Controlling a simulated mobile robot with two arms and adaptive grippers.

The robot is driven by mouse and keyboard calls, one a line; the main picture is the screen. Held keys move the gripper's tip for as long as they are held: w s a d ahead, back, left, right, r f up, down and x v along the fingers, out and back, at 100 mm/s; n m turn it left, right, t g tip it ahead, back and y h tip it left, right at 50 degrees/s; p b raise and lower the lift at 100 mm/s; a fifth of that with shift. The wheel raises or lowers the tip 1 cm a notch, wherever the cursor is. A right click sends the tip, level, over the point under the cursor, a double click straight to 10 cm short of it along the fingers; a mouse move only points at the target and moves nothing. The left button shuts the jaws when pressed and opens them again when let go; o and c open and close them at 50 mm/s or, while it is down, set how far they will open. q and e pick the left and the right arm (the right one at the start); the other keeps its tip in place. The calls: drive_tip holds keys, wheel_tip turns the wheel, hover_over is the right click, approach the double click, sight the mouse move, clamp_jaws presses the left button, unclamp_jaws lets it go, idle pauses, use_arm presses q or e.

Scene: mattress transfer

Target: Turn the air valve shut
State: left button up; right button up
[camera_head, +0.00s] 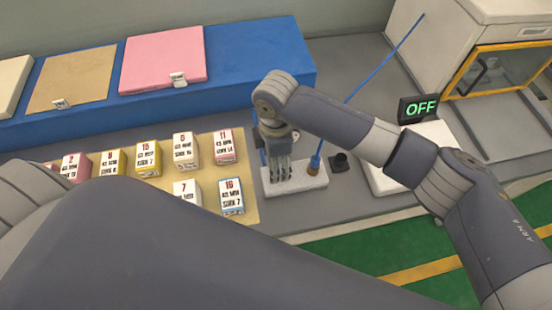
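I cannot clearly make out the air valve. A small black knob-like part (340,162) stands on the grey bench, right of a white block (312,182); I cannot tell whether it is the valve. A thin blue rod (384,59) slants down to a brown end (314,167) at the white block. My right gripper (279,177) points down at the left part of this block, left of the brown end. Its fingers look close together, but whether they are shut or hold anything is unclear. My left arm fills the lower left; its gripper is out of view.
Several small numbered boxes (186,149) stand on a tan board (245,205). A blue platform (255,65) with flat pads lies behind. A white machine with a yellow-framed window (470,35) stands at the right.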

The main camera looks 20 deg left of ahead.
drive_tip(key=shift+r, duration=0.2)
wheel_tip(320, 180, up, 12)
drive_tip(key=shift+f, duration=0.2)
